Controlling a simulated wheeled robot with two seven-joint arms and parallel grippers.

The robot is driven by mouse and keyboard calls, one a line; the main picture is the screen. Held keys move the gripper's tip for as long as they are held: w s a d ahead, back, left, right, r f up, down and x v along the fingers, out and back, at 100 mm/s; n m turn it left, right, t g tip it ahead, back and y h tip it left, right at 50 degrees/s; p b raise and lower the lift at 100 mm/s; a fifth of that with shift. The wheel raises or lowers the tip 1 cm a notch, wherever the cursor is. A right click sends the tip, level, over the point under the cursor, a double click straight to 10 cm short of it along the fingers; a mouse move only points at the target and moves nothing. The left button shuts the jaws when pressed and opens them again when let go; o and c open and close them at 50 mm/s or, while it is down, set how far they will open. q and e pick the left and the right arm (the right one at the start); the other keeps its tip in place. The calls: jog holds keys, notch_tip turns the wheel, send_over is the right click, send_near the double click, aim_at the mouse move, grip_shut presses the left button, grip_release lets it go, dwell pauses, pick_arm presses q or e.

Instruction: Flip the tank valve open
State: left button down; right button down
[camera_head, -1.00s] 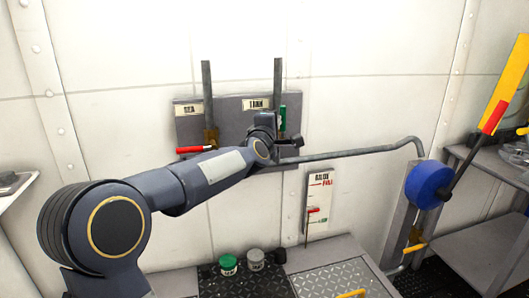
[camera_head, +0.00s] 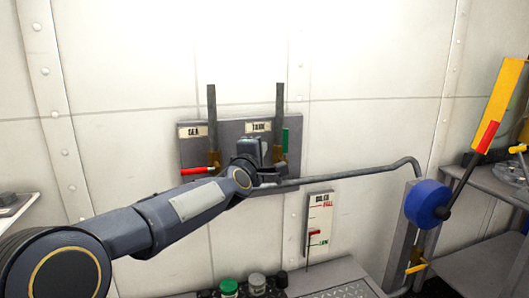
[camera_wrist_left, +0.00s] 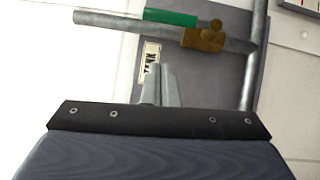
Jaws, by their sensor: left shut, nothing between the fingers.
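The tank valve has a brass body (camera_wrist_left: 203,40) and a green lever (camera_wrist_left: 171,17), below the TANK label (camera_head: 258,127) in the head view. The green lever (camera_head: 285,141) stands upright, in line with the tank pipe (camera_head: 279,104). In the left wrist view lever and pipe run side by side. My left gripper (camera_wrist_left: 160,85) is shut and empty, its fingertips over the panel by the TANK label, apart from the lever in the picture. In the head view the gripper sits left of the valve and hides part of its lower area. My right gripper is not in view.
The sea valve's red lever (camera_head: 197,170) sticks out sideways at the panel's left. A bent pipe (camera_head: 345,177) runs right to a blue wheel (camera_head: 427,203). A bilge gauge (camera_head: 319,222) hangs below. Jars (camera_head: 257,283) stand at the bottom. A shelf (camera_head: 497,185) stands at right.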

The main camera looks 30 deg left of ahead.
pick_arm(q)
jog(key=v, duration=0.7)
jog(key=shift+d+p, duration=0.3)
jog(key=shift+w, duration=0.1)
jog(key=s+d+f+m+g+h, duration=0.5)
jog(key=s+d+f+m+h, duration=0.3)
jog(key=s+d+f+m, duration=0.4)
jog(key=s+d+f+m+g+h, duration=0.1)
jog(key=s+d+f+m+g, duration=0.3)
jog(key=s+f, duration=0.35)
jog(key=s+d+f+m+g, duration=0.3)
jog(key=s+f+m, duration=0.2)
jog(key=s+f, duration=0.25)
notch_tip(320, 180, up, 24)
jog(key=p, duration=2.2)
jog(key=shift+f, duration=0.2)
jog(key=shift+a, duration=0.1)
